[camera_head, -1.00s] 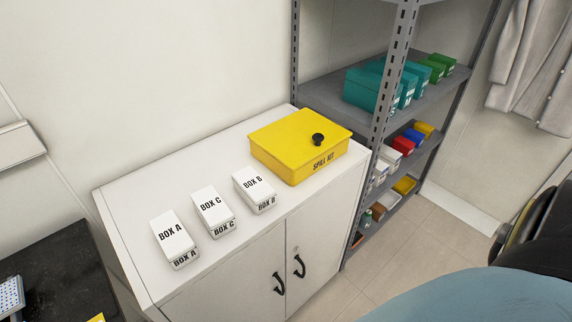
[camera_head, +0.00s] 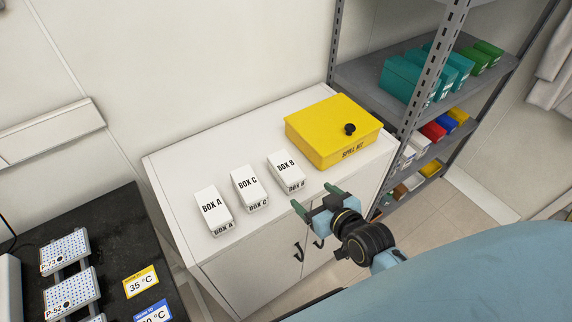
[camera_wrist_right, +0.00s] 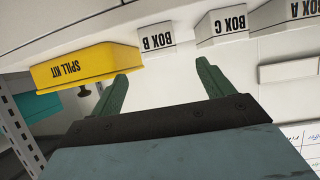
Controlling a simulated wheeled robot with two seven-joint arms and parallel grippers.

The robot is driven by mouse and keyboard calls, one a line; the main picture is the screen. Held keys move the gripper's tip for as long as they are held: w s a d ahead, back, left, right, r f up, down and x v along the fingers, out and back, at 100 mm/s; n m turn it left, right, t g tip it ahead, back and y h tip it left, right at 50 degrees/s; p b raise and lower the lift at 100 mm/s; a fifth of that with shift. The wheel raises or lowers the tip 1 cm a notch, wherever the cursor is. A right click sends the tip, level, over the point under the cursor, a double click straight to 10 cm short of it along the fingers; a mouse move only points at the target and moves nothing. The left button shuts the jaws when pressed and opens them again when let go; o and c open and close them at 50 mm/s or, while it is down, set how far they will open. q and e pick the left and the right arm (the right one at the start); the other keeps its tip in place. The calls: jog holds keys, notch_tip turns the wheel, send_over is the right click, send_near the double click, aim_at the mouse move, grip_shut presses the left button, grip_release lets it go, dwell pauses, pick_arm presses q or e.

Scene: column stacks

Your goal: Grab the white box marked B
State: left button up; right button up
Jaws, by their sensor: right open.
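The white box marked B (camera_head: 286,171) stands on top of the white cabinet, the rightmost of a row of white boxes. It also shows upside down in the right wrist view (camera_wrist_right: 156,38), beyond and between my fingers. My right gripper (camera_head: 314,199) is open and empty, in front of the cabinet's front edge, near box B and apart from it. Its two green fingers also show in the right wrist view (camera_wrist_right: 162,85). My left gripper is not in view.
Box C (camera_head: 248,187) and box A (camera_head: 213,210) stand left of box B. A yellow spill kit (camera_head: 320,125) with a black knob sits right of it. A grey shelf rack (camera_head: 432,107) stands at the right, a black bench (camera_head: 100,235) at the left.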

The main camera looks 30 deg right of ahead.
aim_at(290, 173)
jog(key=x, duration=0.2)
jog(key=r+x, duration=0.1)
jog(key=x, duration=0.4)
jog(key=shift+w+r+b, duration=0.2)
jog(key=shift+w+b, duration=0.1)
jog(key=shift+w, duration=0.05)
jog(key=shift+f+b+x, duration=0.2)
jog(key=shift+b+x, duration=0.1)
jog(key=shift+x, duration=2.7)
jog(key=shift+s, duration=0.1)
jog(key=c, duration=1.2)
